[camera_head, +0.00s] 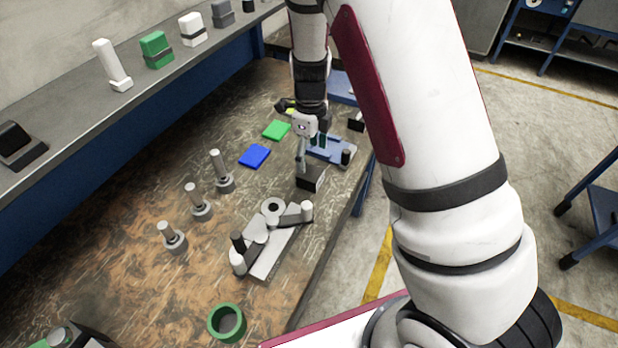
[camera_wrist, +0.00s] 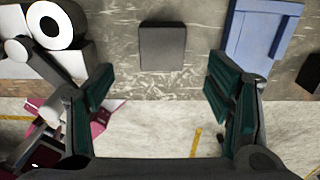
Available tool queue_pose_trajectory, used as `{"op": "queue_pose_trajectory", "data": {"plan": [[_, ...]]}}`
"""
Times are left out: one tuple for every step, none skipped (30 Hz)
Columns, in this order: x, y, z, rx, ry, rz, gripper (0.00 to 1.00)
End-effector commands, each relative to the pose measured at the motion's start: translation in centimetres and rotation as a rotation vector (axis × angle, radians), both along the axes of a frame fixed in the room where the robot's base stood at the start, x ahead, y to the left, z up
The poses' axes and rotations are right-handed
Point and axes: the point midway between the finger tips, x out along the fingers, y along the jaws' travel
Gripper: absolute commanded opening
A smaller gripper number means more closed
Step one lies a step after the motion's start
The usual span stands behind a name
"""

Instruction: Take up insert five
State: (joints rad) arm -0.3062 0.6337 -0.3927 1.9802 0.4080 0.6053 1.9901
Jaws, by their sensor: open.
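No label marks insert five, so I cannot tell for sure which thing it is. A dark grey block (camera_head: 312,180) sits on the worn bench near its front edge, close to my gripper's fingers. In the wrist view the dark block (camera_wrist: 162,47) lies ahead of the fingertips, roughly centred between them and apart from both. My gripper (camera_wrist: 157,88) is open with nothing between its green-padded fingers. In the head view my gripper (camera_head: 302,165) points down beside the block, and its fingers partly overlap it.
A white and grey jointed assembly with a ring (camera_head: 272,208) lies left of the block; a blue tray (camera_head: 337,149) lies to the right. Several pegs on round bases (camera_head: 199,202), blue (camera_head: 255,156) and green (camera_head: 277,130) plates, and a green-rimmed cup (camera_head: 227,322) stand around.

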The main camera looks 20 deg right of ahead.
Motion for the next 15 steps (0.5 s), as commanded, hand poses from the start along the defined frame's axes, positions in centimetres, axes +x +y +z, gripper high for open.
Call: {"op": "queue_pose_trajectory", "data": {"plan": [[-0.1, 0.0, -0.7, 0.0, 0.001, -0.001, 0.73], [-0.1, 0.0, -1.0, 0.0, 0.001, 0.0, 0.73], [-0.1, 0.0, -1.4, 0.0, 0.001, -0.001, 0.73], [0.0, 0.0, -1.6, 0.001, 0.001, -0.001, 0.73], [0.0, 0.0, -1.7, 0.001, 0.0, 0.0, 0.73], [0.0, 0.0, -1.9, 0.001, -0.001, 0.0, 0.73], [0.0, 0.0, -2.0, 0.001, -0.001, 0.0, 0.73], [0.0, 0.0, -2.2, 0.001, -0.001, 0.0, 0.73], [-0.1, 0.0, -2.5, 0.001, 0.001, 0.001, 0.73], [-0.1, 0.0, -2.8, 0.001, 0.002, 0.001, 0.73], [-0.1, -0.1, -3.2, 0.001, 0.004, 0.001, 0.73], [-0.1, -0.1, -3.8, 0.0, 0.003, 0.0, 0.73], [-0.1, -0.1, -4.2, 0.001, 0.004, 0.0, 0.73], [0.0, -0.1, -4.6, 0.001, 0.002, 0.001, 0.73], [0.0, -0.1, -5.1, 0.001, 0.002, 0.001, 0.73]]}}
